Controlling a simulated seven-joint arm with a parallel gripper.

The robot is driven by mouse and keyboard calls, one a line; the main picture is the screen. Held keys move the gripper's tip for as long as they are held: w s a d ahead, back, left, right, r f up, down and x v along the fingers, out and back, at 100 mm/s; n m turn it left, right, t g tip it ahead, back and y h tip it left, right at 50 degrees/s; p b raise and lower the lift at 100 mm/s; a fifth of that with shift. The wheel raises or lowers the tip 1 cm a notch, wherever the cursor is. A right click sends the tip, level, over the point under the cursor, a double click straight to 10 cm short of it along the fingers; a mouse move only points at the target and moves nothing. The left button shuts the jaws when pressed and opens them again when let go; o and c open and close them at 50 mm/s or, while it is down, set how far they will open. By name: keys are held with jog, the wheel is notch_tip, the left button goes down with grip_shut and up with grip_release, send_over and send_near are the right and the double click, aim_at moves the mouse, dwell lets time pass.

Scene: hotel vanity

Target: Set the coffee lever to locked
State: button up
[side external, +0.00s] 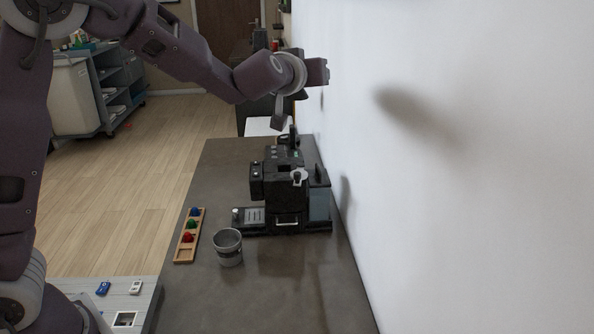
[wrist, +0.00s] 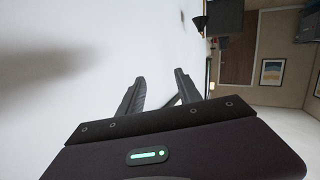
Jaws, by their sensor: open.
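The black coffee machine (side external: 272,188) stands on the dark counter against the white wall in the side external view. A small light-coloured lever-like part (side external: 298,177) is on its near side, and a dark upright part (side external: 293,135) rises from its top. I cannot tell which is the coffee lever or how it is set. My gripper (wrist: 160,88) is open and empty in the wrist view, with bare wall and the far room ahead of it. The machine is not seen in the wrist view.
A grey metal cup (side external: 228,248) and a wooden tray (side external: 183,254) with coloured capsules are left of the machine. The white wall (side external: 450,200) is close on the right. The counter's front (side external: 270,300) is clear. A door (wrist: 238,55) shows in the wrist view.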

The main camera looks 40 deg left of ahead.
jog(key=w+a+f+n+y, duration=0.2)
jog(key=a+f+y, duration=0.2)
jog(key=f+y, duration=0.25)
send_near(298, 173)
jog(key=shift+g, duration=0.4)
jog(key=x, duration=1.1)
jog(key=shift+w+a, duration=0.25)
jog(key=shift+w, duration=0.05)
jog(key=shift+w+a, duration=0.35)
jog(key=shift+w, duration=0.05)
grip_shut()
jog(key=shift+d, duration=0.1)
